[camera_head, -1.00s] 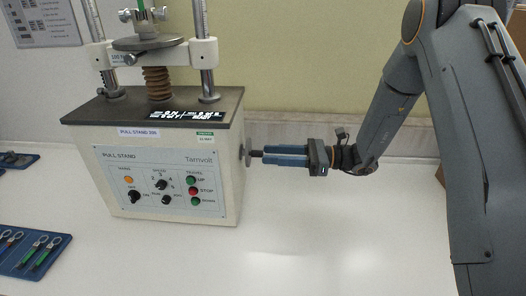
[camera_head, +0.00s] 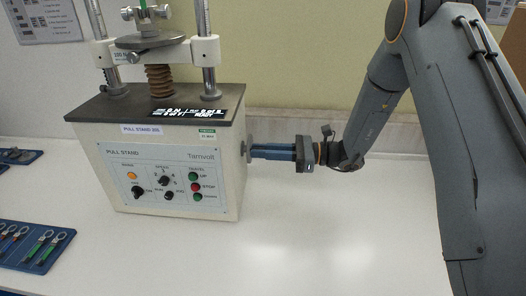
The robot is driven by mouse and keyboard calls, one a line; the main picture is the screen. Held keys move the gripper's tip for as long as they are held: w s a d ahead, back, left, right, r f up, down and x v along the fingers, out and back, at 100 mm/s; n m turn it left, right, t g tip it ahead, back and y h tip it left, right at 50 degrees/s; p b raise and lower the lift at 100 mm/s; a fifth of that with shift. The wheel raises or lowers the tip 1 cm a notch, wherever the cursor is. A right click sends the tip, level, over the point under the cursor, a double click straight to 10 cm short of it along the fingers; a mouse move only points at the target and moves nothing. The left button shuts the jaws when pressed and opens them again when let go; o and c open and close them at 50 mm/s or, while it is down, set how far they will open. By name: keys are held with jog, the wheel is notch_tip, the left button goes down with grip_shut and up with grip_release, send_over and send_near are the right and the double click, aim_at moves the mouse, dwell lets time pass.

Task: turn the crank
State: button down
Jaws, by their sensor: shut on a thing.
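The pull stand (camera_head: 160,165) is a white and grey machine with two upright columns, a brown bellows and a front panel of knobs and buttons. The crank (camera_head: 247,148) is on its right side; only its round hub shows, and its handle is mostly hidden by my fingers. My gripper (camera_head: 255,150) reaches in level from the right. Its blue fingers are shut on the crank, close against the machine's side.
A blue tray (camera_head: 62,238) with several hooked tools lies at the front left. Another tray (camera_head: 18,156) sits at the far left edge. The white table (camera_head: 320,235) is clear in front and to the right. A wall stands close behind.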

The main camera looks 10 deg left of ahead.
jog(key=shift+s+f+n+b, duration=0.1)
jog(key=shift+f+n+b, duration=0.1)
jog(key=shift+n+b, duration=0.45)
jog(key=c, duration=1.7)
grip_release()
jog(key=shift+o, duration=0.2)
jog(key=d+b, duration=0.2)
jog(key=d, duration=0.6)
jog(key=shift+w, duration=0.2)
